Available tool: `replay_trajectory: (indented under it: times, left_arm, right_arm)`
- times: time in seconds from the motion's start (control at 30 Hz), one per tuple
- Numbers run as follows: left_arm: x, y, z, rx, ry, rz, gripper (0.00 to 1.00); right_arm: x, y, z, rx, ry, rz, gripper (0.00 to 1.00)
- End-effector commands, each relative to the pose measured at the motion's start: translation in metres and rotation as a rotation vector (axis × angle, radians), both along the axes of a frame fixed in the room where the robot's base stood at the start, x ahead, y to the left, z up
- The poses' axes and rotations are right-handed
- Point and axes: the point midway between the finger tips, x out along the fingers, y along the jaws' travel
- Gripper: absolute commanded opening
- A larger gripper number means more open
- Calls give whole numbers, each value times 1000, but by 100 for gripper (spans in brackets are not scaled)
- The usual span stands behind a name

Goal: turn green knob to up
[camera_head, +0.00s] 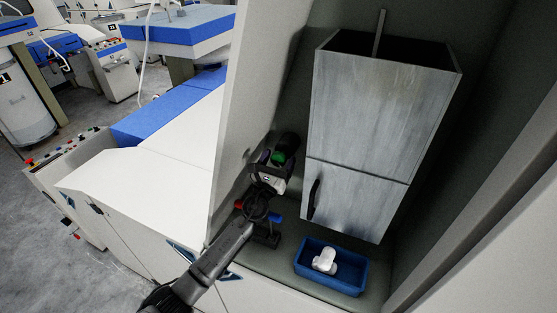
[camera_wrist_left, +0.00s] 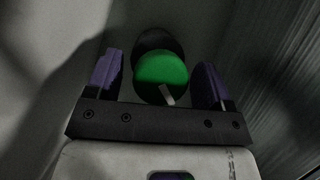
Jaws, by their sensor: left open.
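The green knob (camera_head: 278,158) sits on the wall of the niche, left of the grey cabinet. In the left wrist view the round green knob (camera_wrist_left: 160,68) has a dark round base behind it and a pale pointer mark that points down and slightly right in that picture. My left gripper (camera_wrist_left: 158,74) is open. Its two purple-padded fingers stand on either side of the knob with a gap on each side. In the head view my left gripper (camera_head: 276,156) partly hides the knob. My right gripper is not in view.
A grey cabinet (camera_head: 375,110) with a dark handle stands right of the gripper. A blue bin (camera_head: 348,283) holding white pieces is below it. A red part (camera_head: 239,204) and a blue part (camera_head: 277,217) show near my left wrist. A pale panel (camera_head: 248,90) is close on the left.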

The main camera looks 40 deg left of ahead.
Motion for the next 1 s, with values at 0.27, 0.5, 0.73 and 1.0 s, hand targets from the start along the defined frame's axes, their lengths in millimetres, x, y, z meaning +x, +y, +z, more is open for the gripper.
replay_trajectory:
  times: [0.27, 0.5, 0.73, 1.0]
  left_arm:
    - [0, 0, 0, 0, 0, 0, 57]
    - [0, 0, 0, 0, 0, 0, 34]
    - [0, 0, 0, -10, -3, 0, 27]
    - [0, -1, -1, -129, -36, -1, 27]
  right_arm:
    - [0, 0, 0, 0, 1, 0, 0]
    - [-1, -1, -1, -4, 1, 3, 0]
    - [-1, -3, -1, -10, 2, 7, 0]
    - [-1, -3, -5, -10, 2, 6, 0]
